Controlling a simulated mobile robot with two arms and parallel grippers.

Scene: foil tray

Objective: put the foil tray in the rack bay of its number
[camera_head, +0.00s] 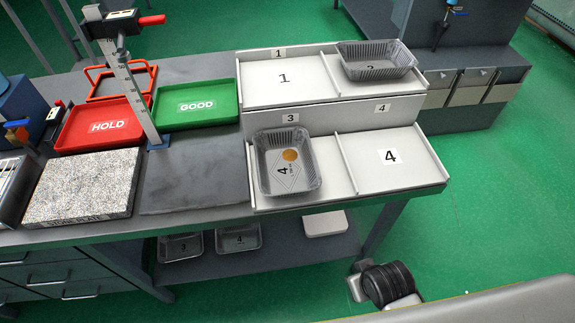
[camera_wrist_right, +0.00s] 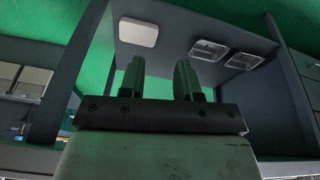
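A foil tray (camera_head: 288,188) with a 4 and an orange round spot on its floor sits in the lower left rack bay, whose tag (camera_head: 290,118) reads 3. The lower right bay (camera_head: 375,177), marked 4, is empty. Another foil tray (camera_head: 376,52) sits in the upper right bay; a number, seemingly 2, shows in it. The upper left bay (camera_head: 270,92), marked 1, is empty. In the right wrist view my right gripper (camera_wrist_right: 160,75) has its two fingers apart with nothing between them. It faces the lower shelf. My left gripper is in neither view.
A red HOLD tray (camera_head: 80,136), a green GOOD tray (camera_head: 222,97), a measuring post (camera_head: 128,90) and a speckled stone plate (camera_head: 65,206) stand left of the rack. Foil trays (camera_head: 240,243) and a white item (camera_head: 325,222) lie on the lower shelf.

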